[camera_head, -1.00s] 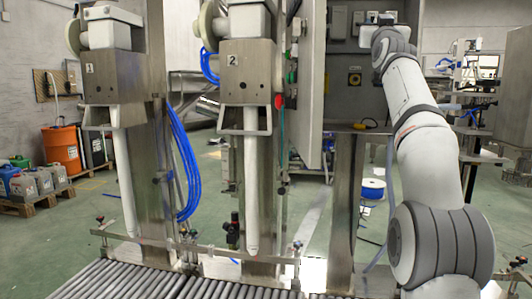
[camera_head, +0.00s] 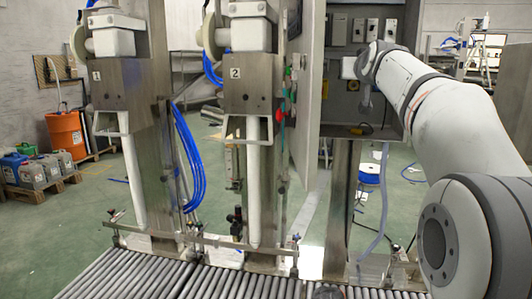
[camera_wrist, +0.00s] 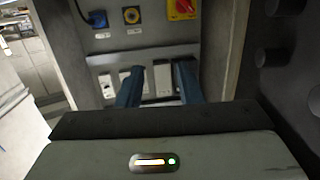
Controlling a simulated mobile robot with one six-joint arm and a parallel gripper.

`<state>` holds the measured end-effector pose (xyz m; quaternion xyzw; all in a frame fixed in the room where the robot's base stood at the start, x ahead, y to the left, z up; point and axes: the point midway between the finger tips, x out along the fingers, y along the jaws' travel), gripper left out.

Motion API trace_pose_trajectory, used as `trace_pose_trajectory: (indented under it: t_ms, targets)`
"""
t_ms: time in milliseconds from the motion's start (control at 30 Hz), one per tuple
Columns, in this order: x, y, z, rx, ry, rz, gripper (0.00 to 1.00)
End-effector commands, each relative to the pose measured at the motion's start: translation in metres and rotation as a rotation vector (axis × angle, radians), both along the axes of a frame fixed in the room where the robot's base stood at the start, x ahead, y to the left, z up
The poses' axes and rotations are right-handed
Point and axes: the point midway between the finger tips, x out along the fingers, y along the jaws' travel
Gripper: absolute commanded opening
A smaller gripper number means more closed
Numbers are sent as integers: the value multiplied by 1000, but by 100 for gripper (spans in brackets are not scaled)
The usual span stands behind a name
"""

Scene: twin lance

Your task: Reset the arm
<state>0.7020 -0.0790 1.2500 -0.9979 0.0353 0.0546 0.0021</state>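My arm (camera_head: 440,115) reaches in from the right of the head view, its far end in front of the open grey control cabinet (camera_head: 340,130). In that view the gripper's fingers cannot be made out. In the wrist view my gripper (camera_wrist: 158,86) shows two blue fingers standing apart, with nothing between them. The fingers appear to touch none of these, though depth is hard to judge.
Two steel filling stations marked 1 (camera_head: 125,84) and 2 (camera_head: 249,84), with long white lances, stand left of the arm. A roller conveyor (camera_head: 210,282) runs along the front. An orange drum (camera_head: 66,136) and canisters stand far left. Green floor lies open behind.

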Motion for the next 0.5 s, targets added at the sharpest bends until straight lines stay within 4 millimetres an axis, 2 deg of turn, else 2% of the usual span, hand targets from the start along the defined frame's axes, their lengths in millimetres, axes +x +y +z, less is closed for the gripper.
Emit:
trace_pose_trajectory:
  t_ms: [33,167,267,467,500]
  targets:
    - [-16,10,4,8,78,14,33]
    - [-57,30,-36,28,284,39,33]
    - [-97,42,-67,41,436,53,33]
    - [-193,63,-126,53,734,72,33]
    - [-214,66,-137,55,791,73,33]
